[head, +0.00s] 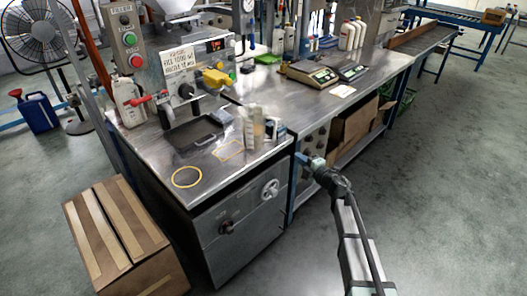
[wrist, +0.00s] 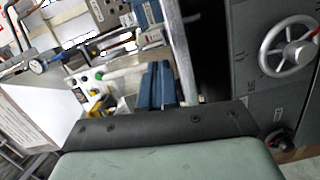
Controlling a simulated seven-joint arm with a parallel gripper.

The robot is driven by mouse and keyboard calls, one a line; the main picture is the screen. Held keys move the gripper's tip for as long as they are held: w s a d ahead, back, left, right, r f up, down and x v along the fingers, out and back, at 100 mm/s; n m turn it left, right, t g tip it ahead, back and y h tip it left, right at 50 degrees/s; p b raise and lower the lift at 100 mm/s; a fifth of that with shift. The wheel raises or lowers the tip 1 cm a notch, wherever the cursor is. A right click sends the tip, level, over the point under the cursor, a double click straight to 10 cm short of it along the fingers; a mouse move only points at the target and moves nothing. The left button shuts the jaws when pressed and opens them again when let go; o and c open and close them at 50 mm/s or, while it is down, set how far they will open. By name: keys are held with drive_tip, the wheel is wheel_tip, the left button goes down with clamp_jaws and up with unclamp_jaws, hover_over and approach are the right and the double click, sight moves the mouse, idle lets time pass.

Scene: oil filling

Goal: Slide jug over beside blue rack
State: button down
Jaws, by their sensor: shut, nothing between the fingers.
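A clear, pale jug-like container (head: 253,128) stands upright on the steel bench top, near its right front corner. A small blue-and-white item (head: 275,128) is close at its right; I cannot tell whether this is the blue rack. My gripper (head: 303,158) is lower right of both, off the bench edge, and touches neither. In the wrist view its blue fingers (wrist: 157,85) are together with nothing between them. I cannot make out the jug for certain in the wrist view.
A yellow ring (head: 187,177) and a yellow outlined square (head: 228,150) mark the bench top. A dark tray (head: 193,134) lies behind them. A handwheel (head: 270,189) sticks out of the cabinet front. Scales (head: 312,72) stand on the farther bench. A cardboard box (head: 115,235) is on the floor.

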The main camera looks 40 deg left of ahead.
sight(261, 145)
drive_tip(key=s+n+g, duration=0.5)
drive_tip(key=s+g, duration=0.2)
drive_tip(key=s, duration=0.1)
drive_tip(key=shift+n, duration=0.3)
drive_tip(key=x, duration=0.3)
drive_tip(key=w+x, duration=0.1)
drive_tip(key=x, duration=0.3)
drive_tip(key=w+r+x, duration=0.1)
drive_tip(key=x, duration=0.3)
drive_tip(key=shift+a, duration=0.35)
drive_tip(key=shift+w+a, duration=0.5)
drive_tip(key=shift+a, duration=0.3)
drive_tip(key=w+a, duration=0.2)
drive_tip(key=a, duration=0.1)
drive_tip(key=shift+s+d, duration=0.1)
drive_tip(key=shift+d, duration=0.05)
